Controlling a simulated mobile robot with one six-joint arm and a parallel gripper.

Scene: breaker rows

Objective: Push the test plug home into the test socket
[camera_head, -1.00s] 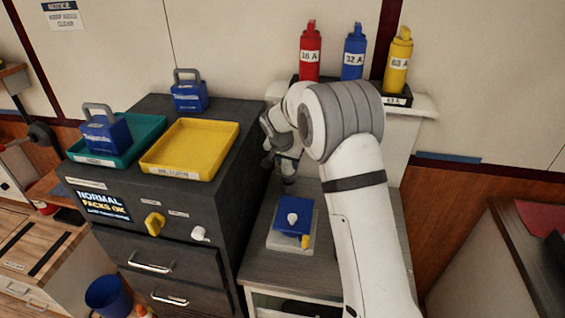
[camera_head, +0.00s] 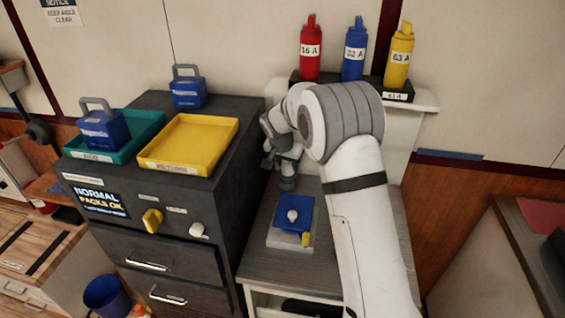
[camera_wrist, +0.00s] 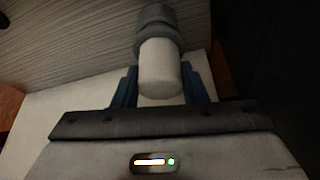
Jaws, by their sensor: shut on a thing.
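In the wrist view my gripper (camera_wrist: 160,88) has its blue fingers on both sides of a pale cylinder, which I take to be the test plug (camera_wrist: 160,70). A dark grey ringed piece (camera_wrist: 156,28) lies straight beyond its far end. I cannot tell whether this ringed piece is the test socket or part of the plug, nor how deep any fit is. In the head view my gripper (camera_head: 284,178) is low over the back of the grey bench, left of my arm; the plug cannot be made out there.
A blue block (camera_head: 284,220) with a pale knob and yellow tab sits on a plate in front of my gripper on the bench (camera_head: 275,268). A dark cabinet (camera_head: 235,205) stands close left, with a yellow tray (camera_head: 228,140).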

